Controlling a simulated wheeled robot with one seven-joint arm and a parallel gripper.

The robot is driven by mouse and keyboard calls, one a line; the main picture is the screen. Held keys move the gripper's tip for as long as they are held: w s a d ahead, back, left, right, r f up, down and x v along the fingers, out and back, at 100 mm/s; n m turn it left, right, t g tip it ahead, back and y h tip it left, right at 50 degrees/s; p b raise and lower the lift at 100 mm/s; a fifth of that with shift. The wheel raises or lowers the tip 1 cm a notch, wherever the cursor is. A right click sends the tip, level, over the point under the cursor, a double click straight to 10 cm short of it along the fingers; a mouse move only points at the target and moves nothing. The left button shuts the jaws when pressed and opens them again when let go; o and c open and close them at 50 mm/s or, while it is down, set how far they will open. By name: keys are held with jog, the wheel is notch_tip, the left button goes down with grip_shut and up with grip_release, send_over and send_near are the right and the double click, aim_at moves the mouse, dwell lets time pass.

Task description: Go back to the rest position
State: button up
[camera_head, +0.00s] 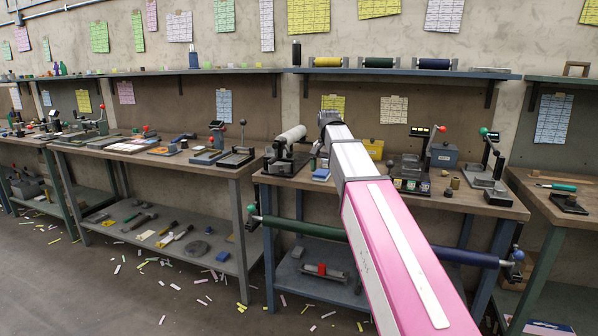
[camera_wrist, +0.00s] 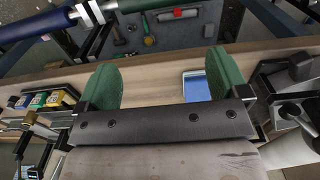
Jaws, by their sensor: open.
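My gripper (camera_wrist: 160,90) shows in the wrist view with its two green finger pads wide apart. Nothing is held between them. The pads hang over the wooden bench top, and a blue-and-white block (camera_wrist: 196,86) lies below, near the right pad. In the head view my pink and white arm reaches toward the bench, and its dark end is at the bench's back; the fingers cannot be made out there. A yellow roll (camera_head: 328,62), a green roll (camera_head: 377,63) and a blue roll (camera_head: 433,64) lie on the wall shelf.
A green roll (camera_head: 300,228) and a blue roll (camera_head: 465,256) hang along the bench's front. A press with a white roll (camera_head: 290,136) stands left of my arm. Lever tools (camera_head: 487,160) and a grey-blue box (camera_head: 444,155) stand right. Paper scraps litter the floor.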

jog(key=s+d+f+n, duration=0.1)
jog(key=s+d+f, duration=0.2)
jog(key=s+f, duration=0.4)
jog(key=s+d+f+n, duration=0.1)
jog(key=s+d+f, duration=0.2)
jog(key=f, duration=1.5)
jog(key=s+d+f+n, duration=0.1)
jog(key=s+d+f, duration=0.2)
jog(key=s+f, duration=0.9)
jog(key=shift+f+n, duration=0.4)
jog(key=shift+f, duration=0.2)
